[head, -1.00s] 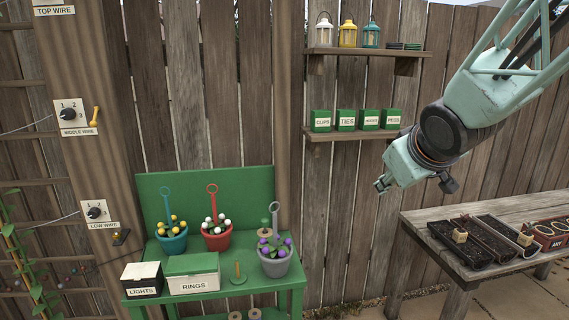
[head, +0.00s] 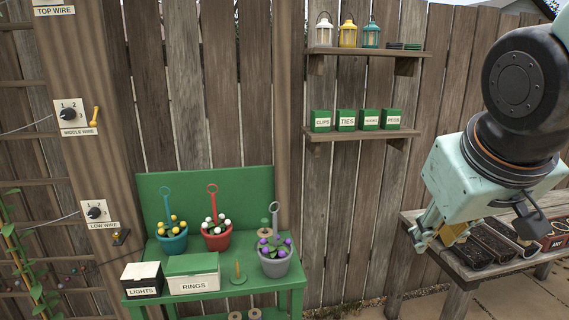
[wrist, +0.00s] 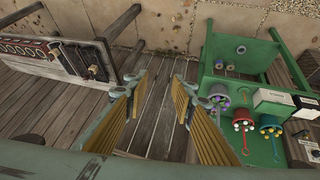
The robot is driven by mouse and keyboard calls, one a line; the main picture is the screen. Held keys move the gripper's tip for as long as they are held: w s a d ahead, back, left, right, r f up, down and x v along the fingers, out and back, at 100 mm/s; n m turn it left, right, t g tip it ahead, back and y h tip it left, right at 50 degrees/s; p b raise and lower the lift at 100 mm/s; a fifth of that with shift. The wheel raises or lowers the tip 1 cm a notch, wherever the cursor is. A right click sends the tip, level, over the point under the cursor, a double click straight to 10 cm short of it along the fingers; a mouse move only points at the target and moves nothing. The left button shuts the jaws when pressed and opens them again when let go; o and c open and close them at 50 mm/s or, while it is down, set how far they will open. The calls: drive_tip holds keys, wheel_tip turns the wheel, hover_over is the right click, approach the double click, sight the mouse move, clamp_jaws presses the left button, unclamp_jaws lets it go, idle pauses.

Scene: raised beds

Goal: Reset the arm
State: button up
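My gripper (head: 432,238) hangs at the right of the head view, in front of the left end of the wooden bench. In the wrist view my gripper (wrist: 160,95) points down with its two yellow-padded fingers spread apart. Nothing is between the fingers; only the fence boards show behind the gap.
A green table (head: 222,289) holds teal (head: 172,242), red (head: 216,240) and grey (head: 275,265) flower pots, plus LIGHTS (head: 142,279) and RINGS (head: 193,284) boxes. Shelves (head: 362,134) carry labelled boxes and lanterns. The wooden bench (head: 463,268) with planting trays stands at right.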

drive_tip(key=s+a+f+g, duration=0.1)
drive_tip(key=s+a, duration=0.1)
drive_tip(key=s, duration=0.7)
drive_tip(key=s+a+f+m+g+y, duration=0.1)
drive_tip(key=s+a, duration=0.2)
drive_tip(key=s, duration=0.6)
drive_tip(key=shift+a+f+y, duration=0.2)
drive_tip(key=shift+a+y, duration=0.1)
drive_tip(key=shift+o, duration=0.4)
